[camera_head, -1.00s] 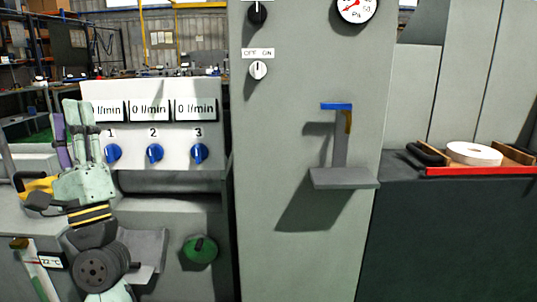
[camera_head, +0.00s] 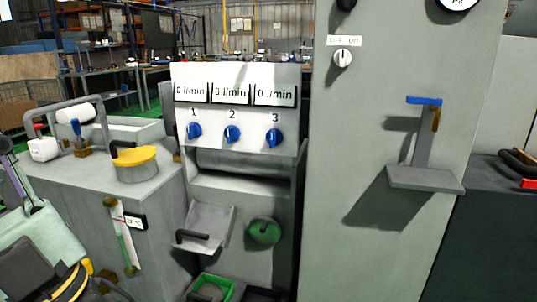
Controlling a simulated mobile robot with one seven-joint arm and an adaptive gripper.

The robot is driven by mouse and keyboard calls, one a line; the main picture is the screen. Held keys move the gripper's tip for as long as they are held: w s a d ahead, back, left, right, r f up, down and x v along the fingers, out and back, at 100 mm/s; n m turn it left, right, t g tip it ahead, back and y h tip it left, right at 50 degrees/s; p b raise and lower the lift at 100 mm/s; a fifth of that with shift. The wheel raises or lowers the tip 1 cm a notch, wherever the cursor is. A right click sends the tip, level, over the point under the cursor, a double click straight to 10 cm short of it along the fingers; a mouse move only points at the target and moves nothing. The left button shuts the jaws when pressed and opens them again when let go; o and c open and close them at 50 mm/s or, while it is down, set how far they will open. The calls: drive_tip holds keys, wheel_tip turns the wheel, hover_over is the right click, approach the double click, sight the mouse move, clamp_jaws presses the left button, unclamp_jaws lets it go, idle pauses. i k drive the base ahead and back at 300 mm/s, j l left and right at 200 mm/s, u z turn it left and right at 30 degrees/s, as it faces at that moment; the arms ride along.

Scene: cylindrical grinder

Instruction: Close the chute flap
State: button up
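The chute flap (camera_head: 215,220) is a grey metal plate with a black bar handle (camera_head: 191,236), low on the front of the machine, below the panel of dials. It stands open, tilted outward from the front. Parts of my arm (camera_head: 40,245), pale green with a black and yellow band, fill the lower left corner, left of the flap and apart from it in the picture. My gripper's fingertips cannot be made out there.
A green round knob (camera_head: 264,231) is just right of the flap. A green-rimmed bin (camera_head: 232,291) stands below it. Left is a grey tank with a yellow-lidded pot (camera_head: 136,170) and a gauge (camera_head: 124,237). A tall grey cabinet (camera_head: 360,130) with a small shelf (camera_head: 425,180) stands right.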

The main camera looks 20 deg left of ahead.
sight(197, 243)
drive_tip(key=i+j, duration=0.2)
drive_tip(key=j, duration=0.2)
drive_tip(key=i+j, duration=0.15)
drive_tip(key=j, duration=0.25)
drive_tip(key=i+j, duration=0.2)
drive_tip(key=j, duration=0.2)
drive_tip(key=u, duration=0.05)
